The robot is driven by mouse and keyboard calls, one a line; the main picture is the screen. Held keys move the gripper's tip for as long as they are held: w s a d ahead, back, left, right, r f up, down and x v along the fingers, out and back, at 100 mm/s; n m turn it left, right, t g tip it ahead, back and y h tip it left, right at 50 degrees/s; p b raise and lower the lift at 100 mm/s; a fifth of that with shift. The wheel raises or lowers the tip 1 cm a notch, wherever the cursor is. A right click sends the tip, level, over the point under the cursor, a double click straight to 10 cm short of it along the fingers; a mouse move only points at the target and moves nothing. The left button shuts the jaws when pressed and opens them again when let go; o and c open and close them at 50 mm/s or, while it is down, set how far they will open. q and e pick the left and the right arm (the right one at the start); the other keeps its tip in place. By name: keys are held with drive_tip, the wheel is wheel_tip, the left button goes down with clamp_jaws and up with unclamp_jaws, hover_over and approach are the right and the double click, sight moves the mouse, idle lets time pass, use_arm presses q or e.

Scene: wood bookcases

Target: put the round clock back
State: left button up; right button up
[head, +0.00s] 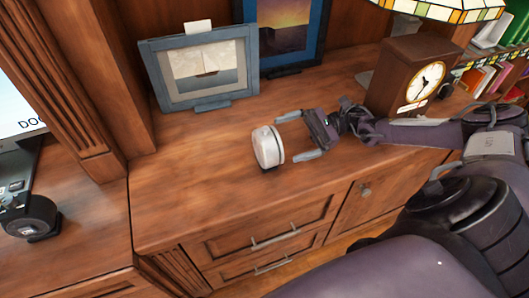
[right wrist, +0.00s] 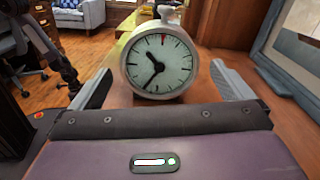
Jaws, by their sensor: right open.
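The round clock (head: 268,147) is small and white and stands on the wooden cabinet top (head: 200,160) near its front edge. In the right wrist view its dial (right wrist: 159,63) faces me, upright, with dark hands and a red mark at the top. My right gripper (head: 288,138) reaches in from the right, low over the top, with its fingers spread. The clock is just past or at the fingertips, and I see no grip on it. In the right wrist view the open fingers (right wrist: 160,76) flank the clock.
A grey-blue picture frame (head: 200,97) and a blue frame (head: 290,30) stand at the back. A wooden box clock (head: 415,75) stands beside my right arm, below a stained-glass lamp (head: 450,8). The cabinet top left of the round clock is clear. A black object (head: 32,217) is at the far left.

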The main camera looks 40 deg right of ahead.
sight(266, 148)
drive_tip(key=shift+f+b, duration=0.45)
drive_tip(key=shift+f, duration=0.45)
drive_tip(key=shift+a+r, duration=0.1)
drive_tip(key=shift+a, duration=0.2)
drive_tip(key=p+x, duration=0.2)
drive_tip(key=x, duration=0.4)
drive_tip(key=shift+w+a+r+p, duration=0.15)
drive_tip(key=shift+a+p, duration=0.1)
drive_tip(key=shift+p, duration=0.15)
use_arm(q)
drive_tip(key=s, duration=0.1)
drive_tip(key=s+f, duration=0.1)
drive_tip(key=s, duration=0.1)
drive_tip(key=s+a, duration=0.1)
drive_tip(key=shift+s+f, duration=0.15)
drive_tip(key=shift+s, duration=0.2)
use_arm(e)
drive_tip(key=shift+w+a, duration=0.1)
drive_tip(key=shift+a, duration=0.25)
drive_tip(key=c, duration=1)
